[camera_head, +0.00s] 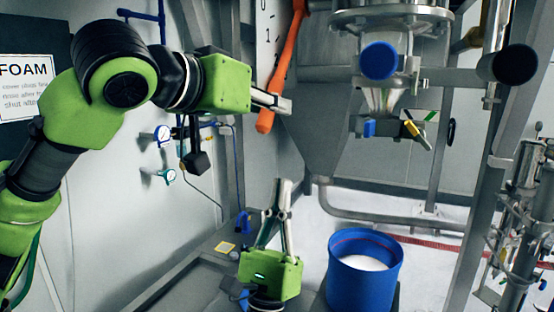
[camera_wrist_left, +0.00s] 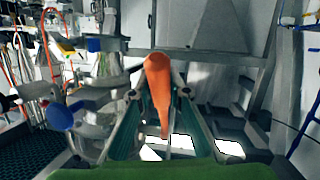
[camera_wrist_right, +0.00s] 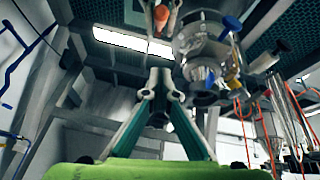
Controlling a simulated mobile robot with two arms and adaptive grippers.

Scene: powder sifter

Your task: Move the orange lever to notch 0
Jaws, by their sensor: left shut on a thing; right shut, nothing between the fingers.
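The orange lever (camera_head: 291,52) hangs from the top of the picture in the head view, slanting down and slightly left. My left gripper (camera_head: 281,104) is shut on the lever near its lower end. In the left wrist view the lever (camera_wrist_left: 158,85) lies between the fingers of that gripper. Number marks 0 (camera_head: 264,5) and 1 (camera_head: 266,33) show on the pale panel left of the lever. The lever's upper end is cut off in the head view. My right gripper (camera_head: 283,184) is shut and empty, pointing up well below the lever.
A steel sifter with a blue round cap (camera_head: 379,60) hangs right of the lever. A blue bucket (camera_head: 365,284) with white powder stands right of my right gripper. Gauges (camera_head: 162,134) are on the left wall. A metal post (camera_head: 492,150) stands at the right.

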